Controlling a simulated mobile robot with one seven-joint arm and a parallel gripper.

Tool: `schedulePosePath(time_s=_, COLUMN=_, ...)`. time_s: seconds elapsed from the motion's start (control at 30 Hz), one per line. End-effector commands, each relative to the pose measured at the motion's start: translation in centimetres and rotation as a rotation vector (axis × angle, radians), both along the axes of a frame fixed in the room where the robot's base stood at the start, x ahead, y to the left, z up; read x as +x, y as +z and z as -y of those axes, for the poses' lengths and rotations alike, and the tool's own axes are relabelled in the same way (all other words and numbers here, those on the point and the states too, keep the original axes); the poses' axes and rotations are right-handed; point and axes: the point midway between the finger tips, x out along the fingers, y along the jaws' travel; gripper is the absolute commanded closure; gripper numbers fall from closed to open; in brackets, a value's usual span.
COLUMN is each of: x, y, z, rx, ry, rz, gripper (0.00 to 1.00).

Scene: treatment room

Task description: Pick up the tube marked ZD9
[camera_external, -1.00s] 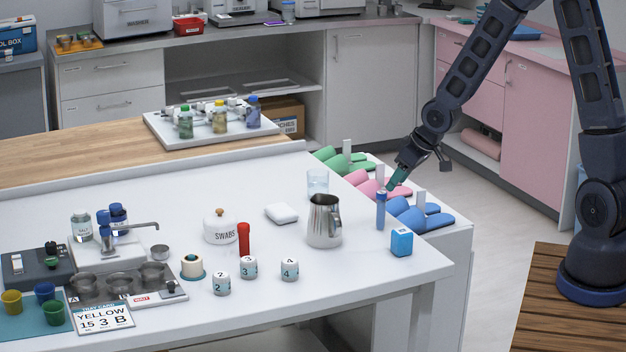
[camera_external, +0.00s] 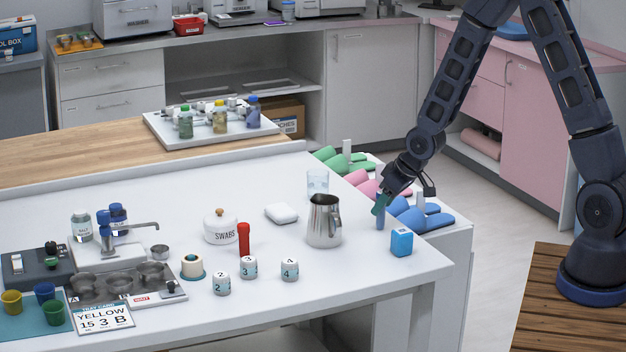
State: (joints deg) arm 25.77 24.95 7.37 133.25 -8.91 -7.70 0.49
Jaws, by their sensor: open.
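A blue tube (camera_external: 380,223) stands upright near the right edge of the white table, and my gripper now covers its upper part. A red tube (camera_external: 244,239) stands upright behind the small numbered cups. No ZD9 marking can be read on either tube. My gripper (camera_external: 379,206) is open, pointing down at the top of the blue tube. I cannot tell whether the fingers are around the tube or just in front of it.
A steel pitcher (camera_external: 324,222) stands left of the blue tube, and a small blue box (camera_external: 401,242) sits in front of it to the right. Blue slippers (camera_external: 420,216) lie behind on a lower white surface. A clear glass (camera_external: 317,183) stands behind the pitcher.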

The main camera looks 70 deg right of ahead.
Motion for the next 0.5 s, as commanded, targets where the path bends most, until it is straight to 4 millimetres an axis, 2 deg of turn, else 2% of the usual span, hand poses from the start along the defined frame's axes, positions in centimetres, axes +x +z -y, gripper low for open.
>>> schedulePosePath(time_s=0.2, x=0.9, y=-1.7, z=0.1, rx=0.001, ry=0.000, rz=-0.002, gripper=0.53)
schedulePosePath(time_s=0.5, x=1.0, y=-1.8, z=0.2, rx=0.000, ry=0.000, rz=0.000, gripper=0.53)
